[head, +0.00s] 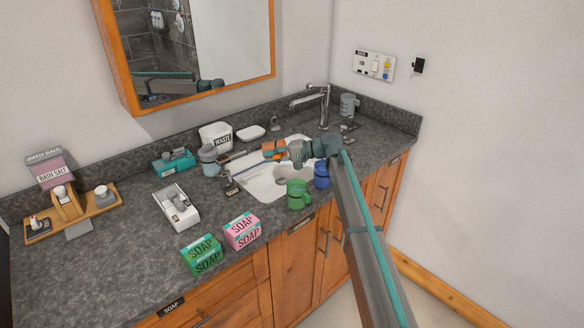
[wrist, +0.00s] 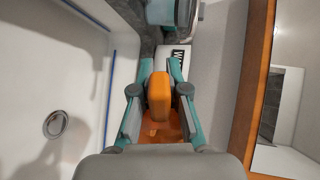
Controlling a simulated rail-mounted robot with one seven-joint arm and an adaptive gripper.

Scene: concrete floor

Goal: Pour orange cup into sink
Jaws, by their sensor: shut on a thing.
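The orange cup (head: 273,149) is held above the sink in the head view, toward its far side. My gripper (head: 284,151) reaches in from the right and is shut on the cup. In the wrist view the orange cup (wrist: 159,97) sits between the two fingers of my gripper (wrist: 160,108). The wrist view is rolled sideways, with the sink at left and the mirror at right. The white sink (head: 262,187) also shows in the wrist view (wrist: 50,65) with its round drain (wrist: 55,124). The cup's mouth and exact tilt cannot be made out.
A green mug (head: 298,194) and a blue cup (head: 321,176) stand at the sink's front edge. A grey cup (head: 208,160) and a white waste bin (head: 216,136) stand to the left. The faucet (head: 322,105) rises behind right. Soap boxes (head: 242,231) lie in front.

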